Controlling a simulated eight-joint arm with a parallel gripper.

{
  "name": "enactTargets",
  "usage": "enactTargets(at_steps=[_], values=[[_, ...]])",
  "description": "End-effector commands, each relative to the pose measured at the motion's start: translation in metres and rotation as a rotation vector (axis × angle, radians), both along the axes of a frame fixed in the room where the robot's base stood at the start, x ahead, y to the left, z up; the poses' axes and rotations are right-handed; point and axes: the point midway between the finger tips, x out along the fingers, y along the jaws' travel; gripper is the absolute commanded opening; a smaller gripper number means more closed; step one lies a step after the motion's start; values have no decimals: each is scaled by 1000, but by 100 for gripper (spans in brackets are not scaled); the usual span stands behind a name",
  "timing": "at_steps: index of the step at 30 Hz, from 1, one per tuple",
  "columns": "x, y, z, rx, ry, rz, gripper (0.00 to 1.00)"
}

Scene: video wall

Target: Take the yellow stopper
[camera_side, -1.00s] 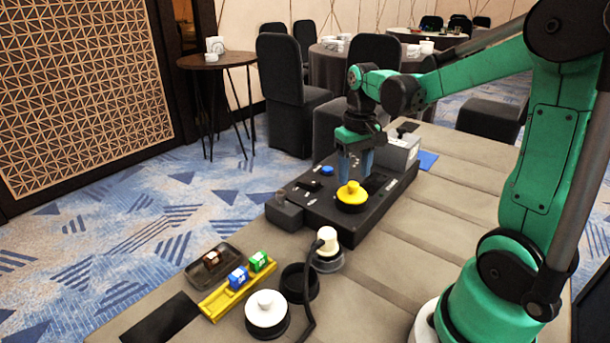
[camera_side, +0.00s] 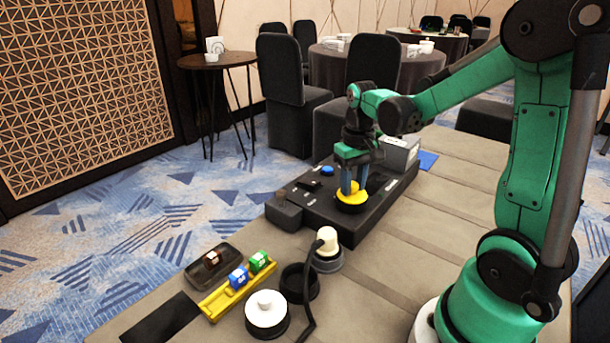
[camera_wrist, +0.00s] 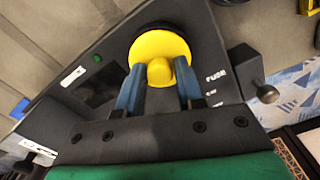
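The yellow stopper (camera_side: 352,201), a round disc with a raised knob, sits on the black control box (camera_side: 312,208). In the wrist view the stopper (camera_wrist: 160,44) lies straight ahead, its knob toward me. My gripper (camera_side: 354,190) points down over it, with its blue fingers low at the disc. In the wrist view my gripper (camera_wrist: 160,67) is open, one finger on each side of the knob. The fingers hide part of the stopper in the side view.
In front are a cream knob with a black cable (camera_side: 327,240), a black ring (camera_side: 299,283), a white stopper (camera_side: 266,309), a yellow rack (camera_side: 222,301) with blue and green blocks, and a dark tray (camera_side: 202,274). Table space at right is clear.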

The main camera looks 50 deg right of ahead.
Motion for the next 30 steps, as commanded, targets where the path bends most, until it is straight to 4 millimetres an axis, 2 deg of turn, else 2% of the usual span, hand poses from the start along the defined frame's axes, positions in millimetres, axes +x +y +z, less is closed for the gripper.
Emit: enactTargets(at_steps=[1,3,11,30], values=[[0,0,0,0,0,0,16],[0,0,0,0,0,0,0],[0,0,2,0,0,0,0],[0,0,37,0,0,0,0]])
